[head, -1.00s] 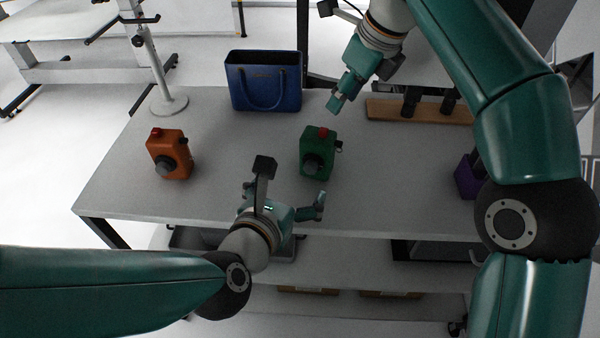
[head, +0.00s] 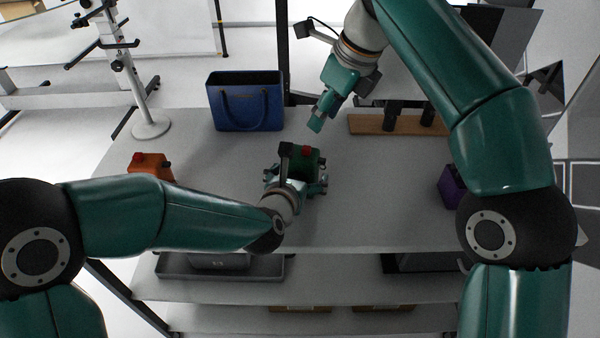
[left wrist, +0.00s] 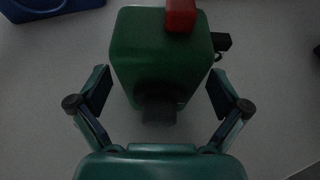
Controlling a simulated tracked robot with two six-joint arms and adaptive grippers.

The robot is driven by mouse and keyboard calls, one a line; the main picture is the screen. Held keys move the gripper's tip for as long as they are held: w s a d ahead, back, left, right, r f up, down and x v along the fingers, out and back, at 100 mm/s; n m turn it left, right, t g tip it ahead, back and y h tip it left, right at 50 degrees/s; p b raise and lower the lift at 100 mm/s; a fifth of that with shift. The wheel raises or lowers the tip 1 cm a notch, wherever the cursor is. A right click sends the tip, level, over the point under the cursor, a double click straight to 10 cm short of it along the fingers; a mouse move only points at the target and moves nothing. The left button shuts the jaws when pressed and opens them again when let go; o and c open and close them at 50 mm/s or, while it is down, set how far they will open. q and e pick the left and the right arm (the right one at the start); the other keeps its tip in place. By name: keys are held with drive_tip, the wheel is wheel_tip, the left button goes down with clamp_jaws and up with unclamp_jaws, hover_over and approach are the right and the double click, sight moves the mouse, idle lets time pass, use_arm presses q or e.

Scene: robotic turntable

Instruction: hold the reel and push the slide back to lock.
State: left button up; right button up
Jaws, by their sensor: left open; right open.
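The green reel (head: 308,163) has a red piece on top, which I take to be the slide (head: 307,151). It stands upright on the table, partly hidden by my left gripper. In the left wrist view the green reel (left wrist: 160,58) shows a dark round knob on its near face, a red top piece (left wrist: 181,14) and a small black part at its right. My left gripper (left wrist: 160,95) is open, one finger on each side of the reel, with gaps between. My right gripper (head: 316,124) is open in the air behind and above the reel, apart from it.
An orange reel-like box (head: 150,166) stands at the left of the table (head: 370,205), partly behind my left arm. A blue bag (head: 246,103) stands at the back, a wooden board (head: 385,126) at the back right, and a purple object (head: 452,187) at the right.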

use_arm(q)
drive_tip(key=shift+w+f, duration=0.15)
drive_tip(key=shift+w, duration=0.2)
drive_tip(key=shift+c, duration=0.3)
drive_tip(key=c, duration=1.3)
use_arm(e)
drive_tip(key=shift+c, duration=1.6)
drive_tip(key=shift+d+f, duration=0.1)
drive_tip(key=shift+d, duration=0.3)
drive_tip(key=shift+c, duration=1.4)
drive_tip(key=d+n+y, duration=0.1)
drive_tip(key=d, duration=0.2)
drive_tip(key=s+d+f+n+y, duration=0.1)
drive_tip(key=d+y, duration=0.1)
drive_tip(key=d, duration=0.1)
drive_tip(key=d+f+n+y, duration=0.1)
drive_tip(key=d+y, duration=0.1)
drive_tip(key=d, duration=0.1)
drive_tip(key=shift+s+d, duration=0.15)
drive_tip(key=shift+s, duration=0.15)
clamp_jaws()
drive_tip(key=shift+s+d+n+y, duration=0.1)
drive_tip(key=shift+d+n+y, duration=0.3)
drive_tip(key=shift+d, duration=0.15)
